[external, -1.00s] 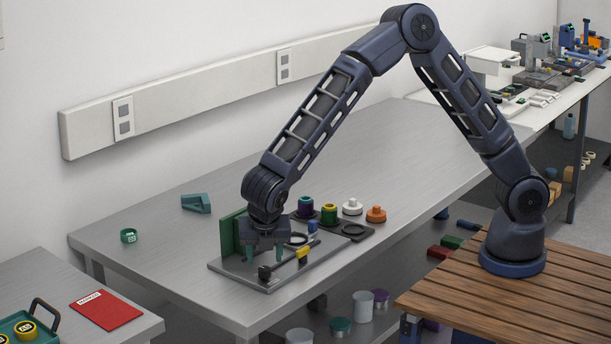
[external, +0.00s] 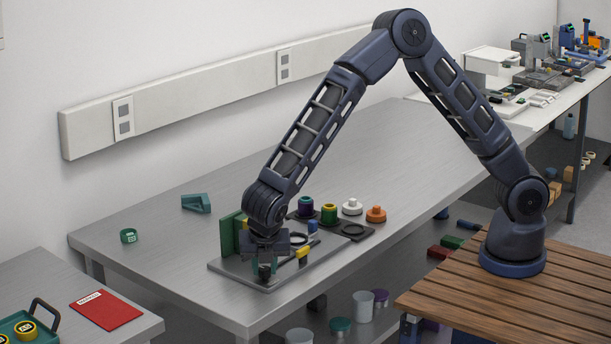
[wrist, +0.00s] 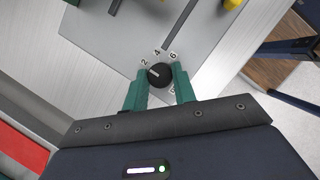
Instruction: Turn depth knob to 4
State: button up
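The depth knob (wrist: 159,75) is black and round with a pale pointer line. In the wrist view its dial shows 2, 4, 6 and a partly hidden 8. The pointer line points up and left, roughly toward the 2. My gripper (wrist: 160,76) is open, with its teal fingers on the left and right of the knob. I cannot tell whether the fingertips touch it. In the external view my gripper (external: 264,266) is at the front corner of the grey base plate (external: 228,268), and the knob (external: 265,273) is partly hidden there.
A green upright block (external: 228,236) stands on the plate's far-left side. A yellow slider (external: 302,253) sits to the right of the knob. Purple, yellow-green, white and orange pieces stand behind.

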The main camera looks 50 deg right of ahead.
jog(key=shift+a+m, duration=0.1)
jog(key=shift+m, duration=0.3)
jog(key=m, duration=0.2)
jog(key=m+g, duration=0.1)
jog(key=shift+w+m+g+h, duration=0.1)
jog(key=shift+m+g+h, duration=0.2)
jog(key=shift+m+h, duration=0.1)
jog(key=shift+w+m+g, duration=0.1)
jog(key=shift+m+g, duration=0.7)
jog(key=shift+m, duration=1.3)
jog(key=shift+h, duration=0.3)
jog(key=o, duration=1)
jog(key=v, duration=1)
jog(key=shift+r, duration=0.4)
